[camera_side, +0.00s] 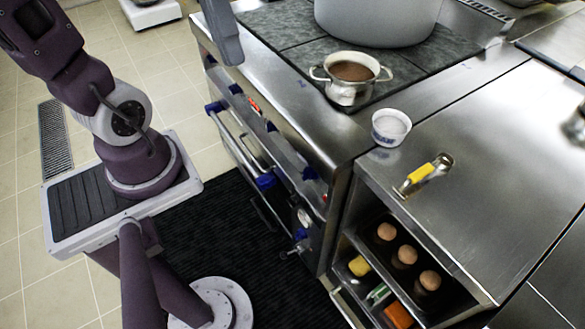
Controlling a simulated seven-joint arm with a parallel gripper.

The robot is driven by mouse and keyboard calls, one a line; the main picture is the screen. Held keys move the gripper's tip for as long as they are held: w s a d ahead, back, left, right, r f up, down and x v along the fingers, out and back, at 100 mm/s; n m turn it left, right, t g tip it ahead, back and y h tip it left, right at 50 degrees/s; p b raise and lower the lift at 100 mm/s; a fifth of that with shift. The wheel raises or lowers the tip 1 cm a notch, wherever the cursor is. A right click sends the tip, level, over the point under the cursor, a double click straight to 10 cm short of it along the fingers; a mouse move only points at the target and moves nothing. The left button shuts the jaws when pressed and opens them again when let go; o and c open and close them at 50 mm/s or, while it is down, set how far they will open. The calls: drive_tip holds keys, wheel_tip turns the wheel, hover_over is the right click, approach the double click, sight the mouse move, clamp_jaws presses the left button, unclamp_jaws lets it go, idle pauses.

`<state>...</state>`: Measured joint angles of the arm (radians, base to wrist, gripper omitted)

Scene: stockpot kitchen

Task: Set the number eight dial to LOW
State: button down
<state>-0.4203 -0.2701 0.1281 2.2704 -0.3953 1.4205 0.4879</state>
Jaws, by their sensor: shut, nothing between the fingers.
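The stove's front panel (286,150) runs from upper left to lower centre. A grey part that looks like my gripper (232,62) hangs in from the top edge, shut and empty, over the stove's far front edge near the far dials. Any contact is unclear.
A large grey pot (378,18) and a small two-handled pot (350,88) with brown contents stand on the stovetop. A white cup (390,127) and a yellow-handled tool (421,177) are on the steel counter (490,160). Oven handles (238,145) stick out below the panel.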

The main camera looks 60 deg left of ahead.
drive_tip(key=w+a+r+n+t+h, duration=0.1)
drive_tip(key=w+a+n+t+h, duration=0.4)
drive_tip(key=a, duration=0.6)
drive_tip(key=w+a+r+n+t+h, duration=0.15)
drive_tip(key=w+a+t, duration=0.25)
drive_tip(key=a+t, duration=0.45)
approach(306, 170)
drive_tip(key=w, duration=0.4)
drive_tip(key=d, duration=0.3)
drive_tip(key=shift+w+d+f+n+g+h, duration=0.2)
drive_tip(key=shift+w+d+n+g+h, duration=0.05)
drive_tip(key=shift+d+g, duration=0.1)
drive_tip(key=shift+a, duration=0.1)
